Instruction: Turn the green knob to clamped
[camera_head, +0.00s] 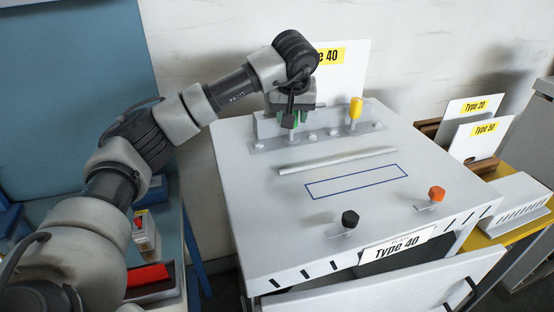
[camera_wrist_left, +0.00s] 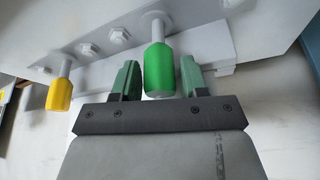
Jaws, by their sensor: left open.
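The green knob (camera_wrist_left: 160,74) is a green cylinder on a pale stem, fixed to the metal bracket at the back of the white dispenser. In the left wrist view my left gripper (camera_wrist_left: 158,80) is open, with one green finger on each side of the knob. A small gap shows on the left side; on the right side the finger is very close, and I cannot tell if it touches. In the head view my left gripper (camera_head: 293,118) reaches down over the bracket and mostly hides the knob. My right gripper is not in view.
A yellow knob (camera_head: 356,107) stands on the same bracket to the right; it also shows in the left wrist view (camera_wrist_left: 60,94). Black (camera_head: 350,218) and orange (camera_head: 436,194) knobs sit near the front of the dispenser top (camera_head: 250,210). A drawer (camera_head: 400,283) stands open below.

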